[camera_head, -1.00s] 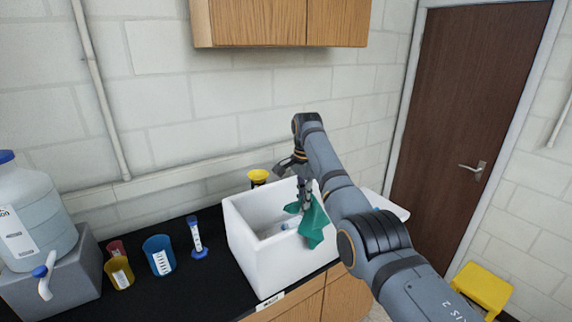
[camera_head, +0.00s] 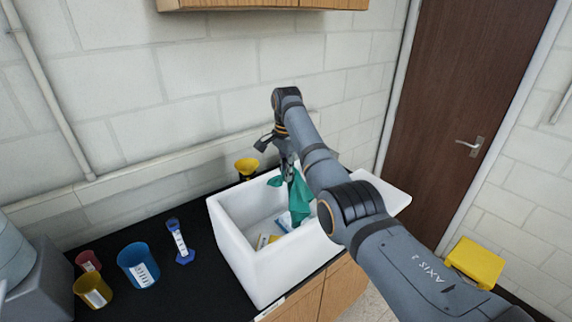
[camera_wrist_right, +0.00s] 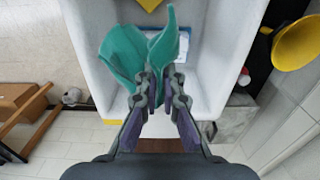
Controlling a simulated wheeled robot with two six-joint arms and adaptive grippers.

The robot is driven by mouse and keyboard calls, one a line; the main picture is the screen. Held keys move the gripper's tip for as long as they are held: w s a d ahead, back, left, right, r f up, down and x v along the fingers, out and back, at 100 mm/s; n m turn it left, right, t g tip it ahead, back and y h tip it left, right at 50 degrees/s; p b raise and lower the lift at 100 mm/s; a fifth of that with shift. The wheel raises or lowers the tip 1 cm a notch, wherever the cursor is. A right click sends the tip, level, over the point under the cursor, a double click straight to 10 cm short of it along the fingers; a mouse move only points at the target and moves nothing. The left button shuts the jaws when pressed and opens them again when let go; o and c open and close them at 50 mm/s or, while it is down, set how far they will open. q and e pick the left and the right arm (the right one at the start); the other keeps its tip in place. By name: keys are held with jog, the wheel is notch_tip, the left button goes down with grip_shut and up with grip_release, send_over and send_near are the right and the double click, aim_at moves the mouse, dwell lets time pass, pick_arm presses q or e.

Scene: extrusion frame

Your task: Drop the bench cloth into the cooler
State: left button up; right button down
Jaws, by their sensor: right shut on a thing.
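The bench cloth is a green, crumpled cloth (camera_head: 300,192); it also shows in the right wrist view (camera_wrist_right: 122,58). My right gripper (camera_head: 290,174) is shut on it, and its two fingers (camera_wrist_right: 160,76) pinch it in the right wrist view. The cooler is an open white box (camera_head: 262,262) on the black bench; its white wall also shows in the right wrist view (camera_wrist_right: 222,50). The cloth hangs over the cooler's opening and hides part of the inside. A blue-and-white item (camera_head: 284,222) and a yellow item (camera_head: 266,241) lie inside. My left gripper is not in view.
A yellow funnel-like item (camera_head: 247,167) stands behind the cooler. A yellow stool (camera_head: 474,262) stands near the door.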

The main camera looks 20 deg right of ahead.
jog(key=f, duration=0.1)
jog(key=w+f, duration=0.1)
jog(key=f, duration=0.1)
jog(key=shift+f, duration=0.25)
jog(key=c, duration=1.8)
grip_release()
jog(key=shift+s, duration=0.1)
jog(key=o, duration=0.3)
jog(key=shift+o, duration=0.5)
jog(key=shift+f, duration=0.1)
jog(key=o, duration=0.5)
jog(key=shift+c, duration=0.2)
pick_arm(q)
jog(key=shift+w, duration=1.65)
pick_arm(e)
jog(key=o, duration=0.7)
jog(key=shift+o, duration=0.2)
